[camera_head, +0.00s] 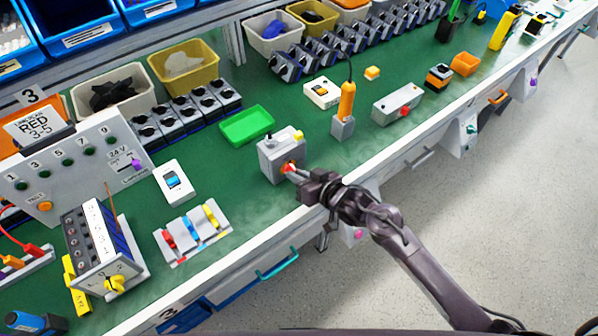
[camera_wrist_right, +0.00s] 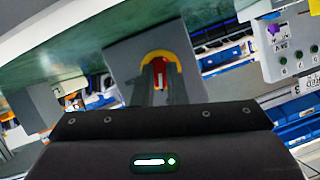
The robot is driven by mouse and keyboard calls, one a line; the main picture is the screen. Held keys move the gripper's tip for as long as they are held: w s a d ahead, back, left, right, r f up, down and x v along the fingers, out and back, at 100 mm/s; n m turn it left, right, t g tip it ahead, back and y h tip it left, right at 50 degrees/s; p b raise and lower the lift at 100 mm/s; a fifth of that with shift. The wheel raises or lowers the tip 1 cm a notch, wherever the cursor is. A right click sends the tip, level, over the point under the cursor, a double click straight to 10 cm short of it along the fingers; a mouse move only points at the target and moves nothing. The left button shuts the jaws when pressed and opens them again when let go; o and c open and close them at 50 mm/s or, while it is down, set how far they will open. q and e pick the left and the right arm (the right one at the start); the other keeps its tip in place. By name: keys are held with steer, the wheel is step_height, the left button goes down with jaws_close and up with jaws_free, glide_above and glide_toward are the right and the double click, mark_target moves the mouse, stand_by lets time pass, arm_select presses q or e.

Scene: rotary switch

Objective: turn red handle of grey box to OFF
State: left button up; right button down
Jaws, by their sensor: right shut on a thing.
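The grey box (camera_head: 268,160) stands on the green bench top near its front edge. Its red handle (camera_head: 287,168) is on the face toward me, with yellow around it. My right gripper (camera_head: 296,172) reaches in from the lower right, and its fingertips are at the handle. In the right wrist view the red handle (camera_wrist_right: 159,72) sits between the two fingers, inside a yellow ring (camera_wrist_right: 175,62) on the grey box (camera_wrist_right: 125,55). The gripper is shut on the handle. The fingers hide part of the handle and any OFF mark. My left gripper is not in view.
A green tray (camera_head: 247,124) lies just behind the box. A small grey block with an orange-handled tool (camera_head: 346,102) stands to its right. A white switch (camera_head: 173,180) and a rack of coloured levers (camera_head: 192,233) lie to its left. Bare green bench surrounds the box.

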steer(key=shift+s+a+n+t+h, duration=0.1)
steer(key=shift+n+t+h, duration=0.3)
steer(key=shift+n+h, duration=0.45)
steer(key=shift+n+y, duration=0.25)
steer(key=shift+n, duration=0.1)
steer(key=c, duration=1.4)
jaws_free()
steer(key=shift+c, duration=0.2)
steer(key=v, duration=0.7)
steer(key=shift+s+r, duration=0.15)
steer(key=shift+s, duration=0.15)
